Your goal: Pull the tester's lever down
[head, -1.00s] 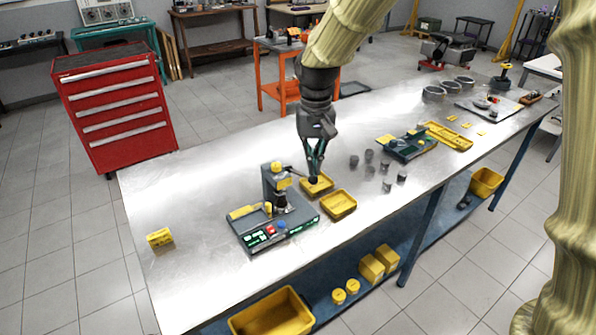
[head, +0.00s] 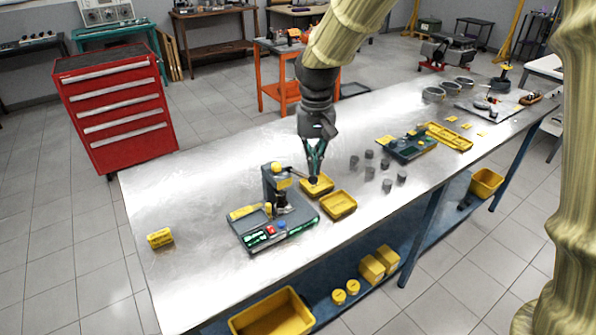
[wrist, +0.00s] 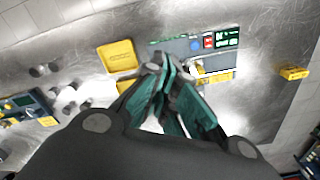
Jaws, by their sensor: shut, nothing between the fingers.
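The tester (head: 272,222) is a grey device with a dark base, a short column, a yellow knob on top and red, green and blue buttons along its front. Its lever (head: 298,174) sticks out to the right from the column, with a dark end close to my fingertips. My gripper (head: 314,178) is shut and points down at the right of the tester's column, at the lever's end. I cannot tell whether it touches the lever. In the wrist view my gripper (wrist: 165,85) partly hides the tester (wrist: 215,45), and the lever is hidden.
Two yellow trays stand right of the tester, one (head: 322,188) behind my fingertips and one (head: 339,205) nearer the front edge. Small grey cylinders (head: 387,185) stand further right, before a second green-grey device (head: 408,146). A yellow box (head: 160,238) lies left.

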